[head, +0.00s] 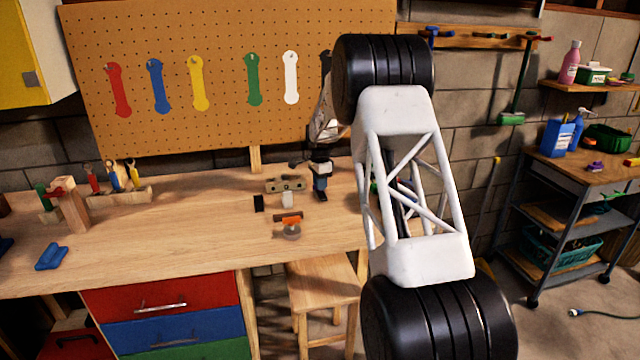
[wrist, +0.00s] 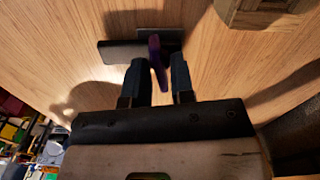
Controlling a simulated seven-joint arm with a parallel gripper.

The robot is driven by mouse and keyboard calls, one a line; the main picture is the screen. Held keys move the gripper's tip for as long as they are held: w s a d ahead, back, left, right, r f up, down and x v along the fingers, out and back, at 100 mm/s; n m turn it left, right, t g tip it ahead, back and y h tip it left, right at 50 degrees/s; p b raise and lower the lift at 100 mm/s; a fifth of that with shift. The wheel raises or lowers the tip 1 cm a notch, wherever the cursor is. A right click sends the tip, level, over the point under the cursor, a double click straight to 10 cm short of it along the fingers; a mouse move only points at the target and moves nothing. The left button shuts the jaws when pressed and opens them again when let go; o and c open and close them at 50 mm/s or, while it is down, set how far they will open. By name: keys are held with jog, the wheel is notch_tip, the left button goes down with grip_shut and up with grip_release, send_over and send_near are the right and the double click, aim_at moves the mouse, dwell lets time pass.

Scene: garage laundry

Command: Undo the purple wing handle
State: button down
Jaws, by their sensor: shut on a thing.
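The purple wing handle (wrist: 155,50) shows in the wrist view, upright between my two fingertips, with a dark grey plate (wrist: 125,51) behind it on the wood. My gripper (wrist: 158,66) is shut on the handle, with one dark blue finger on each side. In the head view my gripper (head: 320,192) points down at the workbench top, right of a small fixture block (head: 286,185). I cannot make out the purple handle in the head view.
The wooden workbench (head: 170,245) also holds a small grey block (head: 288,199), a black block (head: 258,203) and an orange-topped round piece (head: 291,230). A blue object (head: 51,256) lies at the left. The pegboard (head: 225,110) stands behind. My arm hides the bench's right end.

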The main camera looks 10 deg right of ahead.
jog(key=n, duration=1.3)
jog(key=shift+f+n, duration=0.15)
jog(key=shift+n, duration=0.15)
dwell(0.5)
dwell(0.7)
jog(key=c, duration=1.2)
grip_release()
jog(key=shift+r, duration=0.2)
jog(key=shift+r, duration=3.8)
